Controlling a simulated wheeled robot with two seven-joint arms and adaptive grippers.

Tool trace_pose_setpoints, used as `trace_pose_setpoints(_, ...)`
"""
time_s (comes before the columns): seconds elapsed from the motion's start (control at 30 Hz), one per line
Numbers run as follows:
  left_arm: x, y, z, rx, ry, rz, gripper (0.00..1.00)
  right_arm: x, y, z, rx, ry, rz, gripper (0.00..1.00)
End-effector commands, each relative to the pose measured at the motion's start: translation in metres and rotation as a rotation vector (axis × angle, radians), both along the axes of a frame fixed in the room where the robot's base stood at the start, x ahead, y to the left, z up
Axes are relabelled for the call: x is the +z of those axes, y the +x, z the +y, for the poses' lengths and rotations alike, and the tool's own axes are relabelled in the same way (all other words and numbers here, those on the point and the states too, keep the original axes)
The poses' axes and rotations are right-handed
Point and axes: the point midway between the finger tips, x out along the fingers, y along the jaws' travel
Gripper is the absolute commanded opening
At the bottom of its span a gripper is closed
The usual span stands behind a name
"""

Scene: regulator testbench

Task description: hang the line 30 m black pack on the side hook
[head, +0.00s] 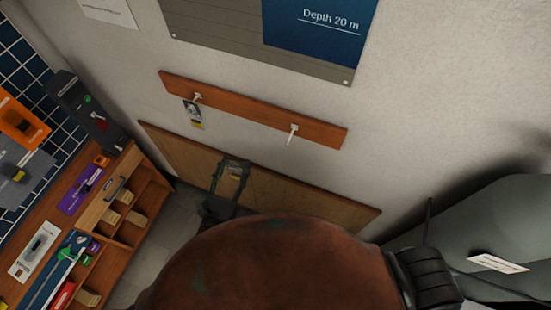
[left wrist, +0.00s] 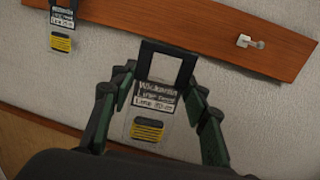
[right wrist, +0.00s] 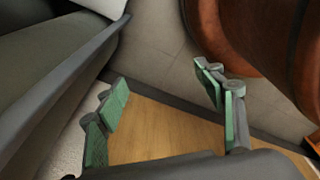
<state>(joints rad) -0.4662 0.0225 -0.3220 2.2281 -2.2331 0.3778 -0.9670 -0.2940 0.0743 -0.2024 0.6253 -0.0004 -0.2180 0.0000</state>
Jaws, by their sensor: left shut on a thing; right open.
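My left gripper (left wrist: 158,84) is shut on the line pack (left wrist: 149,113), a clear packet with a dark header label, yellow-and-black contents and a black hanger loop on top. The label's small print is hard to read. In the head view the left gripper (head: 231,172) is below the wooden hook rail (head: 245,107), with the pack (head: 235,171) small between its fingers. The right hook (head: 292,134) is bare; it also shows up and right of the pack in the left wrist view (left wrist: 250,42). My right gripper (right wrist: 165,105) is open and empty in the right wrist view.
A similar pack (head: 193,113) hangs on the left hook (head: 197,97). A wooden shelf unit (head: 120,205) with goods stands at left. A large brown rounded body (head: 275,265) fills the bottom middle of the head view. The wall around the bare hook is clear.

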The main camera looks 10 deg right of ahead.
Motion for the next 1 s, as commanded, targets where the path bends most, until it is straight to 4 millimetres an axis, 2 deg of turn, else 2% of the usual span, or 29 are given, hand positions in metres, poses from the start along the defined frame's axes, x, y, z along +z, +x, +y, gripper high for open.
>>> trace_pose_setpoints(0.03, 0.026, -0.007, -0.025, -0.076, 0.008, -0.006, 0.16, 0.025, 0.0, -0.003, 0.001, -0.003, 0.0, 0.63)
trace_pose_setpoints(0.1, 0.039, -0.018, -0.054, -0.168, 0.009, -0.004, 0.16, 0.042, 0.0, -0.006, 0.0, -0.006, 0.0, 0.63)
trace_pose_setpoints(0.2, 0.05, -0.033, -0.085, -0.27, 0.01, -0.002, 0.16, 0.06, -0.003, -0.01, 0.0, -0.01, 0.003, 0.63)
trace_pose_setpoints(0.3, 0.055, -0.046, -0.105, -0.34, 0.007, -0.001, 0.16, 0.071, -0.006, -0.012, -0.002, -0.013, 0.007, 0.63)
trace_pose_setpoints(0.53, 0.055, -0.056, -0.121, -0.396, 0.0, 0.0, 0.16, 0.078, -0.009, -0.013, -0.004, -0.013, 0.012, 0.63)
trace_pose_setpoints(1.0, 0.052, -0.037, -0.134, -0.395, -0.002, -0.001, 0.16, 0.074, -0.008, 0.0, -0.005, 0.0, 0.01, 0.63)
